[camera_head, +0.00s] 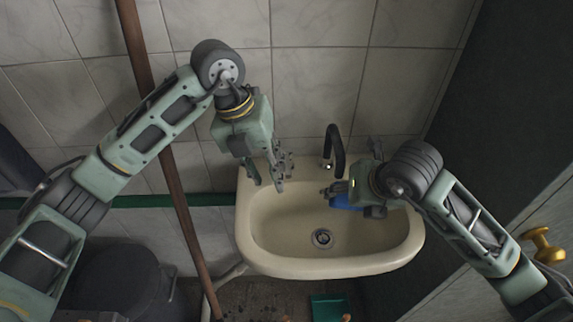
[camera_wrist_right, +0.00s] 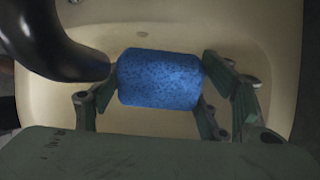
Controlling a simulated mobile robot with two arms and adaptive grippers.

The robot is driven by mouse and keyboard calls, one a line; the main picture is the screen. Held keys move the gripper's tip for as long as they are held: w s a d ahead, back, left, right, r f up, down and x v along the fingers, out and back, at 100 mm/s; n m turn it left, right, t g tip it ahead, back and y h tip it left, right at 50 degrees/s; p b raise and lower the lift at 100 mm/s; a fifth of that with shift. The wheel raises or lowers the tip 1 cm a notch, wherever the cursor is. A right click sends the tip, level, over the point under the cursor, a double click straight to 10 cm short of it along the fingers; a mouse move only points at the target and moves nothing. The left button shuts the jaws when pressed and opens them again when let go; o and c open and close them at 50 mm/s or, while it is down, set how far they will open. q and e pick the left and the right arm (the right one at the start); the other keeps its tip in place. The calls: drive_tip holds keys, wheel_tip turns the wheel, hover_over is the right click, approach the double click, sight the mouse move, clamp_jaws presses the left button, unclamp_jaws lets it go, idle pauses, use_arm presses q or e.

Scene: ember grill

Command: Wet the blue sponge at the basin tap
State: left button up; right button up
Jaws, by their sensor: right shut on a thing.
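The blue sponge (camera_head: 343,202) is held over the right part of the cream basin (camera_head: 300,268). My right gripper (camera_wrist_right: 160,92) is shut on the sponge (camera_wrist_right: 160,78), with fingers on its left and right sides in the right wrist view. The black tap (camera_head: 336,150) stands at the back rim of the basin. Its spout (camera_wrist_right: 70,58) ends close to the sponge's left end in the right wrist view; I cannot tell whether they touch. No running water shows. My left gripper (camera_head: 268,183) is open and empty over the basin's back left.
The tiled wall (camera_head: 320,60) is right behind the basin. A wooden pole (camera_head: 180,195) leans at the left, near a dark bin (camera_head: 115,285). A brass knob (camera_head: 541,243) sticks out at the right. A green dustpan (camera_head: 328,307) lies on the floor below.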

sight(288, 169)
use_arm(q)
drive_tip(key=w+d+r+n, duration=0.1)
drive_tip(key=w+d+r, duration=0.1)
drive_tip(key=w+r, duration=0.4)
drive_tip(key=shift+t+y, duration=0.3)
drive_tip(key=shift+y, duration=0.1)
drive_tip(key=f, duration=0.3)
drive_tip(key=d+f, duration=0.1)
drive_tip(key=f, duration=0.3)
drive_tip(key=d+f, duration=0.1)
drive_tip(key=f, duration=0.2)
drive_tip(key=shift+s+d+f, duration=0.15)
drive_tip(key=shift+s+f, duration=0.05)
drive_tip(key=shift+s, duration=0.1)
drive_tip(key=shift+c, duration=0.5)
clamp_jaws()
